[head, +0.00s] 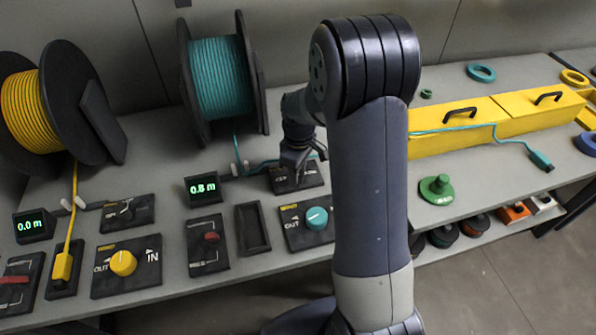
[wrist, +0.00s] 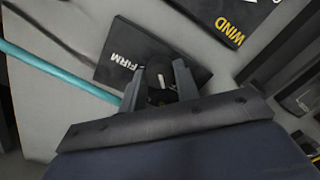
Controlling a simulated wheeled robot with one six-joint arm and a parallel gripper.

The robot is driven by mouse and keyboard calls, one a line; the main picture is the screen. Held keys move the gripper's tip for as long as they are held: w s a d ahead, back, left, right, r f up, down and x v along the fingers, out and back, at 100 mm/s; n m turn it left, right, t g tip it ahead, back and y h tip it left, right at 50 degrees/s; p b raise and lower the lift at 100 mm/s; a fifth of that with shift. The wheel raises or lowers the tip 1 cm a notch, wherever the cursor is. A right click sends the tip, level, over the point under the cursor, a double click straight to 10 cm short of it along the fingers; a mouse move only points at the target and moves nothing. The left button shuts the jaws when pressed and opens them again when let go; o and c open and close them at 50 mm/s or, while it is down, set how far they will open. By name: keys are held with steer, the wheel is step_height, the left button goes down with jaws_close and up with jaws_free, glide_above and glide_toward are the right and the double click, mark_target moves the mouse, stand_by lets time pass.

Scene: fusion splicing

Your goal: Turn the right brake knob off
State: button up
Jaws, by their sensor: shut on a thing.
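The right brake panel (head: 312,181) is a dark plate by the teal cable, mostly under my gripper (head: 295,170) in the head view. The wrist view shows the panel (wrist: 130,52) with the word FIRM. The black right brake knob (wrist: 158,78) sits between the two fingers of my gripper (wrist: 160,72), which is shut on it. A pale mark shows on the knob; its exact setting is hard to read because the fingers cover part of the panel.
A teal spool (head: 218,78) and a 0.8 m display (head: 202,186) stand to the left. The teal winding knob (head: 316,218) is just in front.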

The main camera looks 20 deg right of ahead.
steer(key=shift+n, duration=1.6)
steer(key=o, duration=1)
steer(key=shift+r, duration=0.1)
step_height(320, 180, up, 11)
steer(key=shift+w+d+f, duration=0.1)
steer(key=shift+w+f, duration=0.05)
step_height(320, 180, down, 11)
steer(key=shift+r, duration=0.1)
